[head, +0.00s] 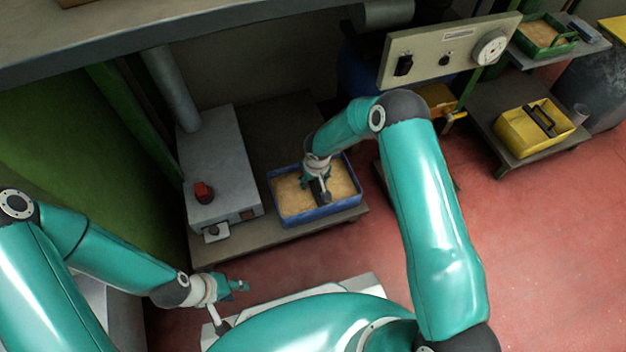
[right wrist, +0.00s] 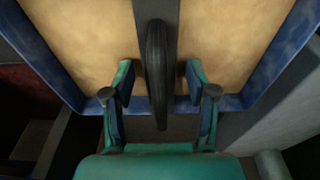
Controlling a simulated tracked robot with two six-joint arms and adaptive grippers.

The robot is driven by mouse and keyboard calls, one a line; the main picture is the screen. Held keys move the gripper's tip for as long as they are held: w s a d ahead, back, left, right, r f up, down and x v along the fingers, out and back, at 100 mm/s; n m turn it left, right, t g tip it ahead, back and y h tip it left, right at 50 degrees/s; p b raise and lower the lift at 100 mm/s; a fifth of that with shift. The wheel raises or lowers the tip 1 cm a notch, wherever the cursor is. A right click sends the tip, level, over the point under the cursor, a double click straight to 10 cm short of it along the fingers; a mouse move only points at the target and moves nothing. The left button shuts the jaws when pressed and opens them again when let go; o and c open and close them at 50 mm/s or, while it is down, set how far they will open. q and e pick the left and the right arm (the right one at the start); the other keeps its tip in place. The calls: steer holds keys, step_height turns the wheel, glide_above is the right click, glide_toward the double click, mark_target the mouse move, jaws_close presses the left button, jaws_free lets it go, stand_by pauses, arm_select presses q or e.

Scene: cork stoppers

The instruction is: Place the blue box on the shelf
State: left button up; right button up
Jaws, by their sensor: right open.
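The blue box (head: 325,214) sits on a low grey platform and holds tan, grainy contents. A bar with a dark handle (right wrist: 157,60) runs across its middle. My right gripper (head: 318,186) is over the box at the handle. In the right wrist view its two fingers (right wrist: 159,78) are apart, one on each side of the handle, with gaps visible. The box's blue rim also shows there (right wrist: 280,65). My left gripper (head: 237,286) is at lower left, away from the box; its finger opening is too small to judge. I cannot tell which surface is the shelf.
A grey machine with a red knob (head: 204,192) stands left of the box. A yellow box (head: 510,137) rests on a dark stand at right. A green box (head: 527,52) is on a grey surface at upper right. A panel with a gauge (head: 440,52) hangs behind. Red floor is open at right.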

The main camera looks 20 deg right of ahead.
steer(key=r+p, duration=0.1)
steer(key=r, duration=0.3)
steer(key=s+r+p, duration=0.1)
steer(key=r, duration=0.2)
steer(key=r+p, duration=0.1)
steer(key=r, duration=0.3)
steer(key=shift+s+r+p, duration=0.3)
steer(key=shift+s+p, duration=0.1)
steer(key=s+a+f+m+y, duration=0.1)
steer(key=s+a+y, duration=0.1)
steer(key=s, duration=1)
steer(key=s+a+f+m+g+y, duration=0.1)
steer(key=s+a+f+y, duration=0.1)
steer(key=s, duration=1)
steer(key=shift+f+m, duration=0.2)
steer(key=shift+m, duration=0.1)
steer(key=shift+a, duration=0.1)
step_height(320, 180, up, 36)
steer(key=p, duration=3.6)
steer(key=shift+f, duration=0.25)
steer(key=shift+c, duration=1.5)
